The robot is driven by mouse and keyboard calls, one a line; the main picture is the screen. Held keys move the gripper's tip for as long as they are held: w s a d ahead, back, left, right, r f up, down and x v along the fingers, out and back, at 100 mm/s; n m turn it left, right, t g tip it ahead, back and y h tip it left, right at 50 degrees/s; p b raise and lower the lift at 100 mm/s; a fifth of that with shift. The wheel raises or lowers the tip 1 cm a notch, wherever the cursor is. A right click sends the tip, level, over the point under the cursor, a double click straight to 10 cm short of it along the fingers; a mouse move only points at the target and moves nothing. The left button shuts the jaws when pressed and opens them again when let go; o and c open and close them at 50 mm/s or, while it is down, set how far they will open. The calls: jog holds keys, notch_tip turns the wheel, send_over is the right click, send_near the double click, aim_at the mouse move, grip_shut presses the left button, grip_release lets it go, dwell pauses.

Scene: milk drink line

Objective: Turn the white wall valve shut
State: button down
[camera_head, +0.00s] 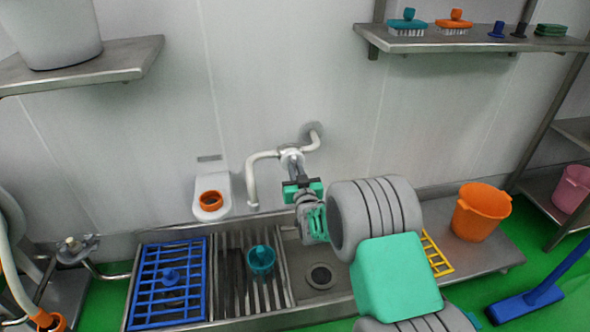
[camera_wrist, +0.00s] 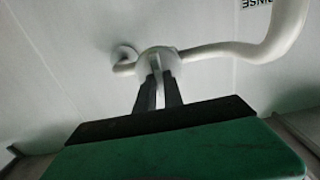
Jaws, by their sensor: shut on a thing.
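The white wall valve (camera_head: 291,153) sits on a curved white pipe that comes out of the wall above the sink. In the wrist view the valve body (camera_wrist: 158,58) is straight ahead, with pipe on both sides. My gripper (camera_head: 294,168) reaches up to it from below right. The fingers hide part of the handle.
An orange bucket (camera_head: 481,211) stands at right. A white wall holder (camera_head: 212,181) with an orange ring is left. The wall shelf (camera_head: 470,43) holds brushes.

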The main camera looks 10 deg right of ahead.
jog(key=c, duration=1.5)
grip_release()
jog(key=shift+o, duration=0.2)
jog(key=s+p, duration=0.2)
jog(key=s, duration=0.5)
jog(key=shift+s, duration=0.4)
